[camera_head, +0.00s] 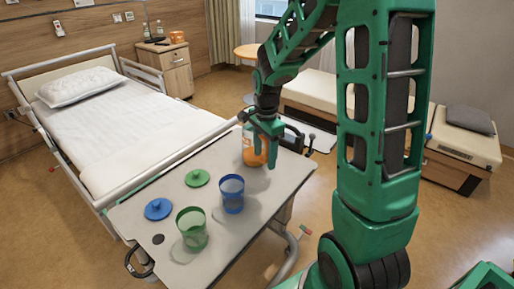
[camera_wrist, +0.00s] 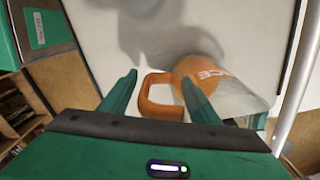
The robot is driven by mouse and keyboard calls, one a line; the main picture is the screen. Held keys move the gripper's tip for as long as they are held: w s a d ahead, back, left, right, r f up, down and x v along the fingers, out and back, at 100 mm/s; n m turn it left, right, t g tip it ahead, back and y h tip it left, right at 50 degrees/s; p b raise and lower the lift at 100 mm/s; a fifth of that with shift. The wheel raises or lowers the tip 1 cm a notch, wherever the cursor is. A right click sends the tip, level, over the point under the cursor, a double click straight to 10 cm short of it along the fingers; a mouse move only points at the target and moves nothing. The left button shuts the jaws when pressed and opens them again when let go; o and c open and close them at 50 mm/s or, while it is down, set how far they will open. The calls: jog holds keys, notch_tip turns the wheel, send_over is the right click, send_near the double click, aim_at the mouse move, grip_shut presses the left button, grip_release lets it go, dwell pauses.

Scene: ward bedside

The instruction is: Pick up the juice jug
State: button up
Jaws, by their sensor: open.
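The juice jug (camera_head: 249,155) is orange and pale and stands upright near the far right end of the overbed table (camera_head: 254,215). In the wrist view the jug (camera_wrist: 222,82) shows its lettering, and its orange handle (camera_wrist: 147,97) lies between my two fingers. My gripper (camera_head: 265,150) is open and in front of the jug in the head view, hiding part of it. The wrist view shows the gripper (camera_wrist: 160,88) with its fingers apart on either side of the handle. I cannot tell whether a finger touches the jug.
A blue cup (camera_head: 231,194), a green cup (camera_head: 192,229), a green lid (camera_head: 197,178) and a blue lid (camera_head: 158,209) are on the table nearer its left end. The bed (camera_head: 140,125) is behind it. A bedside cabinet (camera_head: 167,68) stands farther back.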

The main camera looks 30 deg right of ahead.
jog(key=shift+c, duration=0.3)
jog(key=c, duration=1.3)
jog(key=shift+r, duration=0.2)
